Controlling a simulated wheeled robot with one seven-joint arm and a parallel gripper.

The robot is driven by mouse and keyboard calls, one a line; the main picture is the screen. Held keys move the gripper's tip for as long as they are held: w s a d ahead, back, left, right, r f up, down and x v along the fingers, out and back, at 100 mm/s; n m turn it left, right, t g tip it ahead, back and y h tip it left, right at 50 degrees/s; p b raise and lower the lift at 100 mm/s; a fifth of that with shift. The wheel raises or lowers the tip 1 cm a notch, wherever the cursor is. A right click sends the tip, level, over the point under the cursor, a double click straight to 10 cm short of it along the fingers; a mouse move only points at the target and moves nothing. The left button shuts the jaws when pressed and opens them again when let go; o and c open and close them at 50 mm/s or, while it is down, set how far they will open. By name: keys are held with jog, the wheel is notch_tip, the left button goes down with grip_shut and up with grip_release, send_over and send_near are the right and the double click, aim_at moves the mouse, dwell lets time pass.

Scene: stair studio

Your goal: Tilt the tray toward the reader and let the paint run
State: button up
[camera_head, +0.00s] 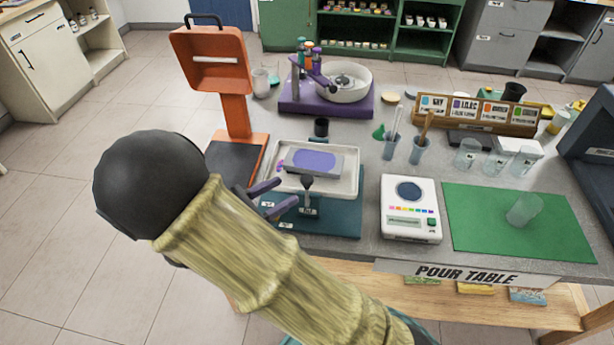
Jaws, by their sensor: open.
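The pale tray (347,185) sits on a teal base (345,218) near the table's front. In it lies a grey slab (330,173) with a patch of purple paint (314,160) on top. A small purple spot shows at the tray's left side. A dark knob (307,183) on a short stem stands at the tray's front edge. The reader, a white device (409,226) with a dark round window and coloured marks, lies to the right, apart from the tray. My gripper (284,197) has two purple fingers, open and empty, just left of the knob. My arm hides part of the base.
An orange stand (236,115) rises left of the tray. A purple wheel unit (325,95) is behind. A green mat (500,240) with a clear cup (524,209) lies right of the reader. Cups, a funnel and a labelled rack (478,114) crowd the back right.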

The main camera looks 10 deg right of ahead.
aim_at(302, 181)
jog(key=x, duration=0.7)
jog(key=shift+w+d, duration=0.2)
jog(key=shift+d, duration=0.1)
grip_shut()
